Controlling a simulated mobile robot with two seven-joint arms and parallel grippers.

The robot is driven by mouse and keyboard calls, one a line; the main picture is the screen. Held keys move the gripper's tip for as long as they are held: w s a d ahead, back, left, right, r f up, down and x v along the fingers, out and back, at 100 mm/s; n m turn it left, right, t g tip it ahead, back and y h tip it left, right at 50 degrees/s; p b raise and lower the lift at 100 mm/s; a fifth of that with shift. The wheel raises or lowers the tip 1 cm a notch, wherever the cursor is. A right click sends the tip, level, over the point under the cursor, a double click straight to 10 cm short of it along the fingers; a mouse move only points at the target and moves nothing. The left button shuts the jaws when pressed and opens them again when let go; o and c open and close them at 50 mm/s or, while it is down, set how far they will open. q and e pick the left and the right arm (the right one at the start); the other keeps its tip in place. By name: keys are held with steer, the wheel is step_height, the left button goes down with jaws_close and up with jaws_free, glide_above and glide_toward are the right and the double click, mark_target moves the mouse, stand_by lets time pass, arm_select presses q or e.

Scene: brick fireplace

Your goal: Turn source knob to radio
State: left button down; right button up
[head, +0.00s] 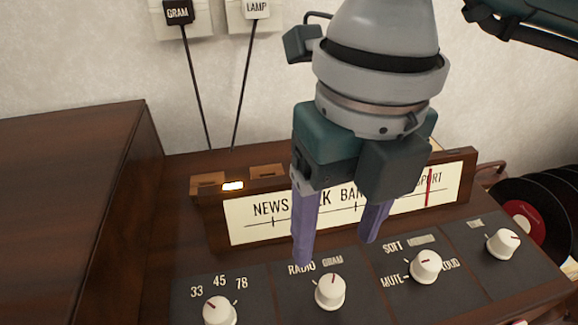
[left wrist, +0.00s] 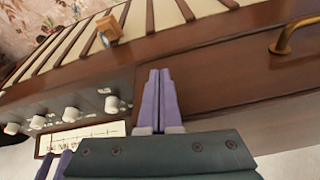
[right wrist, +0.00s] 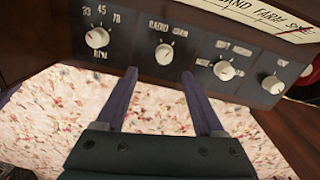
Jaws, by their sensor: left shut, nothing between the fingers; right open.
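The source knob (head: 330,292) is a cream knob with a red mark, below the printed words RADIO and GRAM. Its mark leans up and right, toward GRAM. It also shows in the right wrist view (right wrist: 164,54), just beyond and between the fingertips. My right gripper (head: 337,250) is open, with purple fingers pointing down above the panel behind the knob in the head view. I cannot tell whether a finger touches it. My left gripper (left wrist: 160,72) is shut and empty over brown wood, and is out of the head view.
A speed knob (head: 219,311) is left of the source knob; a volume knob (head: 426,266) and another knob (head: 502,244) are to its right. The lit tuning dial (head: 260,220) stands behind. A wooden cabinet side (head: 70,200) rises at left; records (head: 540,205) stand at right.

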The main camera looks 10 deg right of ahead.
mark_target(332, 283)
steer(key=shift+w+d+f, duration=0.2)
steer(key=shift+d+f, duration=0.1)
steer(key=shift+f, duration=0.1)
steer(key=f+b, duration=0.2)
steer(key=f, duration=0.7)
steer(key=shift+s+f, duration=0.15)
steer(key=shift+s, duration=0.05)
jaws_close()
